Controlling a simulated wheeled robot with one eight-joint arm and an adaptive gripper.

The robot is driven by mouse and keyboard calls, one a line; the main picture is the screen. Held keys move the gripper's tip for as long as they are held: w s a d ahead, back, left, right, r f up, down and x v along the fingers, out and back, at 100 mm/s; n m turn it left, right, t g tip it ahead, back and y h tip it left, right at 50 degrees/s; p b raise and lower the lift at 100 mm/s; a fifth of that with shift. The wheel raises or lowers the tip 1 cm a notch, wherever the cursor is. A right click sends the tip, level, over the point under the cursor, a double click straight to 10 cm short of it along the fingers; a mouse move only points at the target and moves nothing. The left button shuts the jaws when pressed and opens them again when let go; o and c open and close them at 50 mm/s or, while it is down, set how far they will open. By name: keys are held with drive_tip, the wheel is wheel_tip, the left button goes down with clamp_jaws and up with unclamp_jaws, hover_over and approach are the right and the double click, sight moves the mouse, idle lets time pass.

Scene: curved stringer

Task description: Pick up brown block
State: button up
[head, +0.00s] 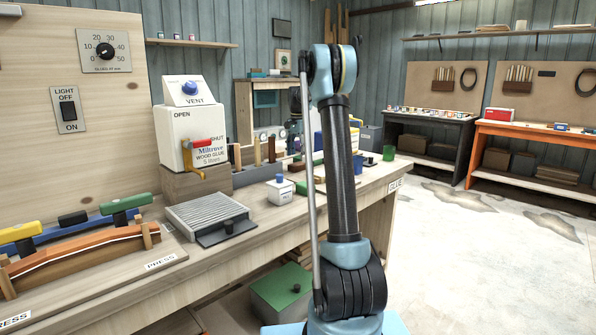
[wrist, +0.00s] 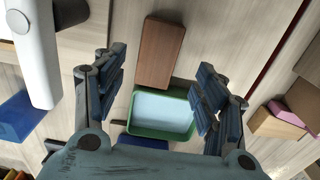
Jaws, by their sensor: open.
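The brown block (wrist: 159,53) is a flat rectangular wooden piece in the wrist view. It lies slightly tilted on the pale wood surface, at the upper middle of the picture. My gripper (wrist: 160,79) is open, with one blue-padded finger on each side of the picture. The block shows between and beyond the fingertips, and neither finger appears to touch it. How high the gripper is above it I cannot tell. In the head view I cannot make out the block or the fingers, as my arm blocks part of the bench.
A green tray (wrist: 137,129) with a light blue inside sits right below the block. A blue object (wrist: 20,117) and a white cylinder (wrist: 33,50) are at left. A pink block (wrist: 301,101) is at right. In the head view, a glue container (head: 192,135) stands on the bench.

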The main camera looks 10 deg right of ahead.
sight(298, 164)
drive_tip(key=shift+s+f, duration=0.1)
drive_tip(key=shift+f, duration=2.25)
drive_tip(key=shift+c, duration=0.6)
drive_tip(key=c, duration=1)
